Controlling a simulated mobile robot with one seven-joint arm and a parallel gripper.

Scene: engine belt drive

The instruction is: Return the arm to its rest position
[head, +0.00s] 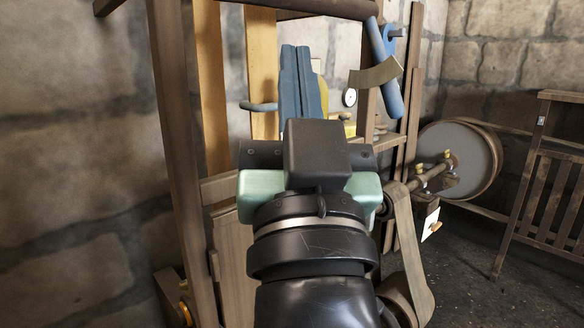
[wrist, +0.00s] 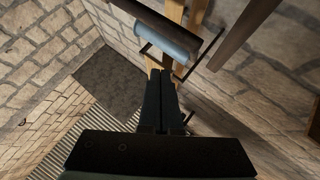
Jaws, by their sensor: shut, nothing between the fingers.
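My gripper (head: 296,50) points up and away in front of the wooden frame in the head view. Its two long blue fingers are together, with nothing between them. The dark wrist housing and pale green sides hide their base. In the wrist view the gripper (wrist: 161,74) shows as two dark fingers side by side, shut and empty. A pale blue cylinder (wrist: 166,38) lies beyond the fingertips there; I cannot tell the gap between them.
A wooden frame (head: 178,150) with upright posts stands around and behind my arm. A blue tube (head: 384,65) hangs at upper right. A large round wheel (head: 458,160) and a slatted wooden rack (head: 552,180) stand to the right. Dark floor (head: 475,270) is open between them.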

